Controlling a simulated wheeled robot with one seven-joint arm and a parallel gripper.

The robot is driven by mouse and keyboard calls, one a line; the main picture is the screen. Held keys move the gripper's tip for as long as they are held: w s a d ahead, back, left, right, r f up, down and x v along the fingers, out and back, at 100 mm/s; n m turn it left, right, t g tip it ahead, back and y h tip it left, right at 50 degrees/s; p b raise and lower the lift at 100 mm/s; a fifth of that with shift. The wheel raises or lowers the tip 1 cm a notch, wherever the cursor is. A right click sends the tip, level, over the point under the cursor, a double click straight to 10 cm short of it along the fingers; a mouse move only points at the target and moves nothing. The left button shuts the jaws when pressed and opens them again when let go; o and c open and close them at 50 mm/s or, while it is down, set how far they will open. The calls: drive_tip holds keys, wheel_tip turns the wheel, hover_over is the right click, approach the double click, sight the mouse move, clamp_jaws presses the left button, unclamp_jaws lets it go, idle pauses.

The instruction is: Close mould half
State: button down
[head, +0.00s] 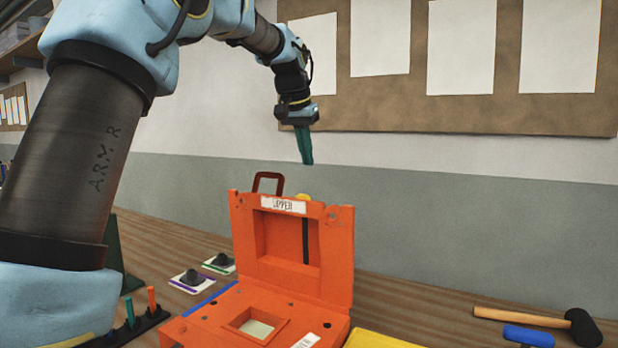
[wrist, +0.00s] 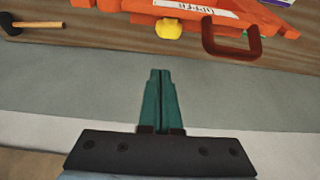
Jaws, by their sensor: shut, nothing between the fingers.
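An orange two-part mould stands on the wooden bench. Its upper half (head: 340,250) is raised upright, with a label and a square recess, and also shows at the top of the wrist view (wrist: 275,18). Its lower half (head: 215,318) lies flat with a square pocket. A dark red handle (head: 268,175) rises from the upper half's top edge and also shows in the wrist view (wrist: 232,50). My gripper (head: 307,162) has green fingers pressed together. It is empty and hangs above the raised half, apart from it. The fingers also show in the wrist view (wrist: 160,72).
A yellow knob (wrist: 168,28) sits behind the raised half. A mallet (head: 582,327) and a blue-headed tool (head: 528,336) lie at right. Grey knobs on cards (head: 192,277) and a rack of coloured pegs (head: 140,325) stand at left. A wall with papers is behind.

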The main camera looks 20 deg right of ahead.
drive_tip(key=p+x, duration=0.1)
drive_tip(key=x, duration=0.1)
drive_tip(key=s+p+x, duration=0.1)
drive_tip(key=x, duration=0.2)
drive_tip(key=a+p+x, duration=0.1)
drive_tip(key=p+x, duration=0.1)
drive_tip(key=x, duration=0.1)
drive_tip(key=shift+s+f, duration=0.2)
drive_tip(key=shift+f, duration=0.15)
drive_tip(key=shift+f, duration=0.1)
idle(0.4)
